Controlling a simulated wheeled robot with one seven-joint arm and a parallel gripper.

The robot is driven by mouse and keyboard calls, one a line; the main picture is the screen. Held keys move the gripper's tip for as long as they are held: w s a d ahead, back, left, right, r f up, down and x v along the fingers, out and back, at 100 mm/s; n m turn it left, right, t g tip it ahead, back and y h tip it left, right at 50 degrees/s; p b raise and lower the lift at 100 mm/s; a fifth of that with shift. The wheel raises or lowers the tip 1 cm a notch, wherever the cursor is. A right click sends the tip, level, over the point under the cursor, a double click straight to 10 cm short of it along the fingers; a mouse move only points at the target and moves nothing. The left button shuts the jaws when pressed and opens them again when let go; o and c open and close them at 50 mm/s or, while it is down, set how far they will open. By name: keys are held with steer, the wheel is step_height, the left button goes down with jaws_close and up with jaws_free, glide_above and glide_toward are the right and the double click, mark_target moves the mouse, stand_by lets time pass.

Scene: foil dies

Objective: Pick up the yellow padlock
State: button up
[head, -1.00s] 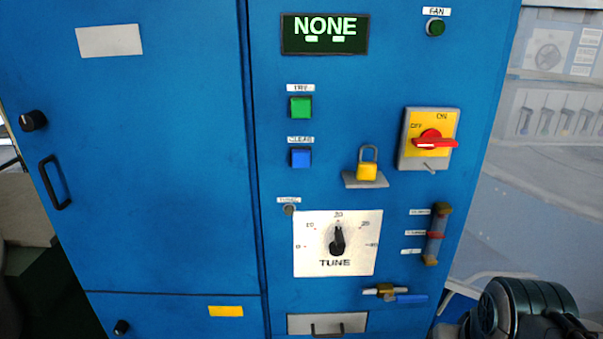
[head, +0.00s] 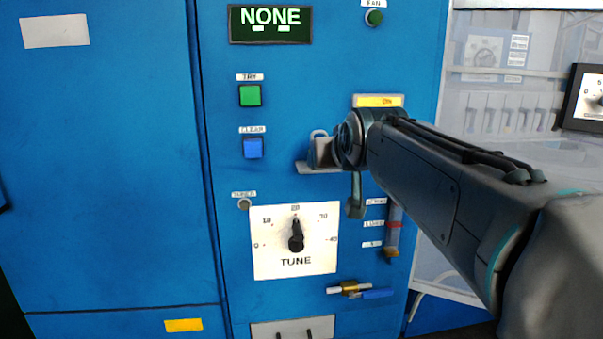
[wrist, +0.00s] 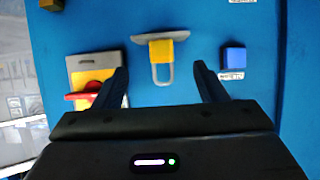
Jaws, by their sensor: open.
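The yellow padlock (wrist: 160,50) with its grey shackle rests on a small grey shelf (wrist: 143,41) on the blue cabinet front. In the wrist view, which is upside down, my gripper (wrist: 160,68) is open, with one dark finger on each side of the padlock and gaps between. The fingers are not touching it. In the head view my arm comes in from the right and its end covers the padlock's yellow body. The shelf's left part (head: 305,168) still shows there.
The red-handled switch (wrist: 82,97) on its yellow plate is close beside one finger. The blue button (wrist: 233,57) is beyond the other finger. Below the shelf are the TUNE dial (head: 296,240) and a blue-handled valve (head: 377,293).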

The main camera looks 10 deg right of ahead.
steer(key=shift+t, duration=0.4)
steer(key=shift+w+r+p+x, duration=0.1)
steer(key=shift+r+p+x, duration=0.35)
steer(key=shift+x, duration=1.95)
steer(key=shift+w+r+p+x, duration=0.1)
steer(key=shift+p+x, duration=0.6)
steer(key=shift+x, duration=1.65)
steer(key=shift+w+r+p+x, duration=0.2)
steer(key=shift+p+x, duration=0.4)
steer(key=shift+x, duration=1.8)
steer(key=shift+s+r, duration=0.1)
steer(key=c, duration=1.1)
